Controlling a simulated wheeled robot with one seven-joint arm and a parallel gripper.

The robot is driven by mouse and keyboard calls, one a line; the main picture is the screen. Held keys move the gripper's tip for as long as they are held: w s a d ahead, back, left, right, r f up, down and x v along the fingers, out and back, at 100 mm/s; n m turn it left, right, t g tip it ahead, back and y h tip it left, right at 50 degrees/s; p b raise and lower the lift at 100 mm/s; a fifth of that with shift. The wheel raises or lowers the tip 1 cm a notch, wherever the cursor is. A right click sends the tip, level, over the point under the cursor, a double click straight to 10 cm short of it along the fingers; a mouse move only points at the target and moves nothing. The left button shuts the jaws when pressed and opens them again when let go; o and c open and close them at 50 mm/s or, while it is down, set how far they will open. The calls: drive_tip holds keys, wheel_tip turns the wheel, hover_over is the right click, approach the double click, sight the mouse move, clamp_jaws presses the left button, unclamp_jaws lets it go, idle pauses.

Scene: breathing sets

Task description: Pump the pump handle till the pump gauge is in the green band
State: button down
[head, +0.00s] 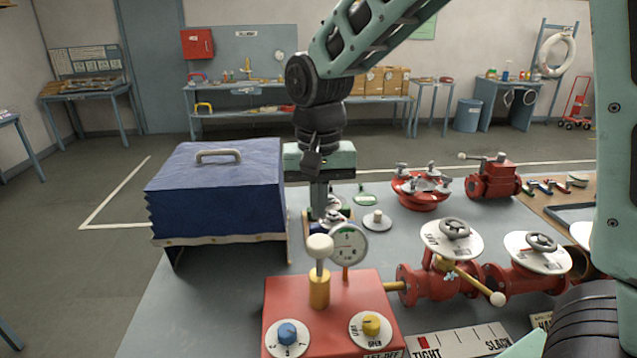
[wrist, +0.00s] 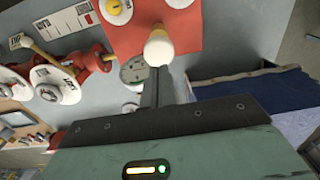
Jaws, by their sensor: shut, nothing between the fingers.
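The pump is a red box (head: 330,305) on the table, with a brass cylinder (head: 319,290) and a white ball-topped pump handle (head: 320,247) standing upright from it. The white ball also shows in the wrist view (wrist: 158,48). The round pump gauge (head: 348,243) stands just behind and right of the handle. A green patch shows on its dial, but the needle's reading is too small to tell. My gripper (head: 318,212) points down behind the handle in the head view, shut and empty. In the wrist view its fingers (wrist: 156,85) overlap the lower edge of the ball; I cannot tell whether they touch.
The box carries a blue knob (head: 287,334) and a yellow knob (head: 371,325). A blue-covered case (head: 215,195) stands left of my gripper. Red pipes with valve wheels (head: 455,229) run right. A tight/slack scale plate (head: 460,342) lies in front.

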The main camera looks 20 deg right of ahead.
drive_tip(key=shift+r+b, duration=0.4)
drive_tip(key=shift+r, duration=2)
